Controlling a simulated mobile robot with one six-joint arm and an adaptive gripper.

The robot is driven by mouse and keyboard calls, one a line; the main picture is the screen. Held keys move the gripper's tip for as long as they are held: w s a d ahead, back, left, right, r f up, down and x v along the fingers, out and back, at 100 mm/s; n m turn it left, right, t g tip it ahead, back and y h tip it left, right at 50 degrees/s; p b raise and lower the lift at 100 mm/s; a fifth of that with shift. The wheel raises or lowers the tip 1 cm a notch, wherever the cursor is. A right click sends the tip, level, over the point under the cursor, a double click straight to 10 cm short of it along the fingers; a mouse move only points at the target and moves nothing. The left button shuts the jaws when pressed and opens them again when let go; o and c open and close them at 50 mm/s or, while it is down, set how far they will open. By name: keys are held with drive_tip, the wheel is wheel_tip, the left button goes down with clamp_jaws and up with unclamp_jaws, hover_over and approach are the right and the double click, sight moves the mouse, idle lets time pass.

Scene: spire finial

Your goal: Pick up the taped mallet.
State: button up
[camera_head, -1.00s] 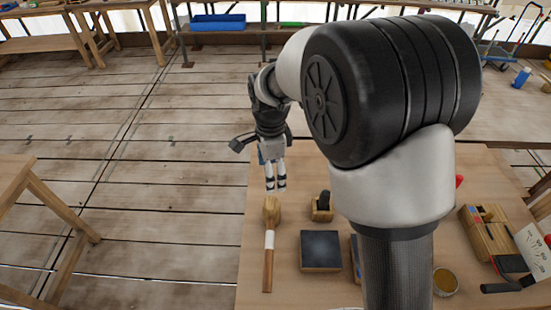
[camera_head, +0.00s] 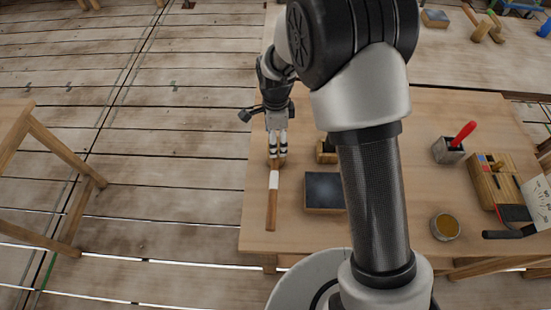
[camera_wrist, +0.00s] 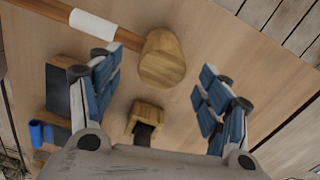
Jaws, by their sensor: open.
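The taped mallet lies on the wooden table. Its brown handle with a white tape band (camera_head: 272,183) points toward the front edge in the head view, and its head is mostly hidden behind my gripper there. In the wrist view the round wooden mallet head (camera_wrist: 162,58) shows between and beyond my fingers, with the white tape (camera_wrist: 92,24) at upper left. My gripper (camera_head: 277,155) is over the head end of the mallet, fingers pointing down. In the wrist view my gripper (camera_wrist: 160,90) is open with nothing between its pads.
A small wooden block with a dark piece (camera_wrist: 146,120) lies close to the mallet head. A dark square plate (camera_head: 324,191) is right of the handle. A tin (camera_head: 445,226), a cup with a red handle (camera_head: 449,149) and a wooden box (camera_head: 494,182) stand farther right.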

wheel_tip(320, 180, down, 5)
drive_tip(key=shift+w+r+b, duration=0.1)
drive_tip(key=shift+w+b, duration=0.05)
drive_tip(key=shift+b, duration=0.6)
drive_tip(key=shift+c, duration=0.2)
drive_tip(key=c, duration=1.2)
